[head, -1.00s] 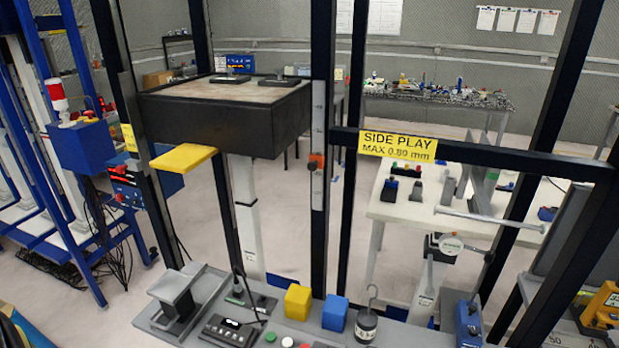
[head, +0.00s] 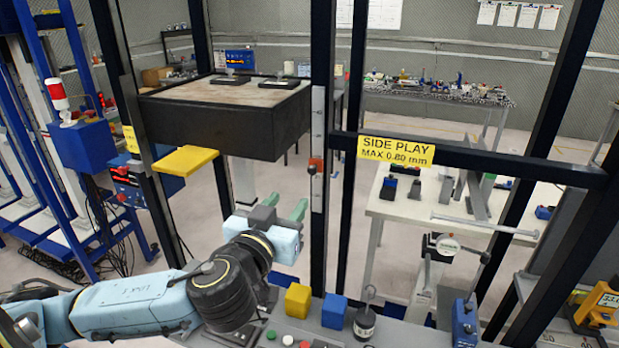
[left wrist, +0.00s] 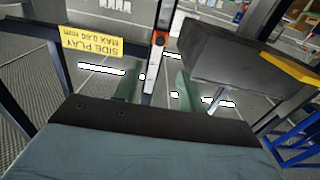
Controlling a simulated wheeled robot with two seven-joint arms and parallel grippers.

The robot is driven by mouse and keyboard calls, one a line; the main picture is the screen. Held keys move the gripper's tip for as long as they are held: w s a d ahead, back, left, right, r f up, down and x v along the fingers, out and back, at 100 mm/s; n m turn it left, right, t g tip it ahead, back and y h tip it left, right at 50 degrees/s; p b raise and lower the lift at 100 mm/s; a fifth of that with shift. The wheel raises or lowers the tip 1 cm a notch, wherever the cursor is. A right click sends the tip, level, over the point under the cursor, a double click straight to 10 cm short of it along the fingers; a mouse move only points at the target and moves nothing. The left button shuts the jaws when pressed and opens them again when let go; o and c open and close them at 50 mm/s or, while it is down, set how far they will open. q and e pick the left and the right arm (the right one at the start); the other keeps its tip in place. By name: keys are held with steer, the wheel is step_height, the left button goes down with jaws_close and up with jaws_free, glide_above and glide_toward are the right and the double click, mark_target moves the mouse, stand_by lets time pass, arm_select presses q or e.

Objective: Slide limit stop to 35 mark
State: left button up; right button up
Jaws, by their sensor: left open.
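The limit stop (head: 316,166) is a small orange-red block with a dark knob. It sits on a pale vertical scale strip (head: 318,115) on the dark middle post. The scale's marks are too small to read. My left gripper (head: 274,200) has green fingers, spread apart and empty. In the head view it is below and left of the stop, apart from it. In the left wrist view the stop (left wrist: 159,38) shows ahead, beyond the gap between the fingers (left wrist: 157,72). My right gripper is not in view.
A black-sided platform (head: 225,125) and yellow plate (head: 184,159) are left of the post. A crossbar with a yellow SIDE PLAY sign (head: 396,150) is to its right. Below, a bench holds a yellow block (head: 298,300), a blue block (head: 334,312) and a hooked weight (head: 365,322).

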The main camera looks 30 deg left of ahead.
mark_target(311, 171)
arm_select(q)
steer(key=b+x, duration=0.1)
steer(key=x, duration=1)
steer(key=shift+w+r+b, duration=0.1)
steer(key=shift+w+b, duration=0.2)
steer(key=shift+b, duration=0.1)
steer(key=shift+w+a, duration=0.15)
steer(key=shift+w, duration=0.4)
steer(key=shift+c, duration=0.3)
jaws_close()
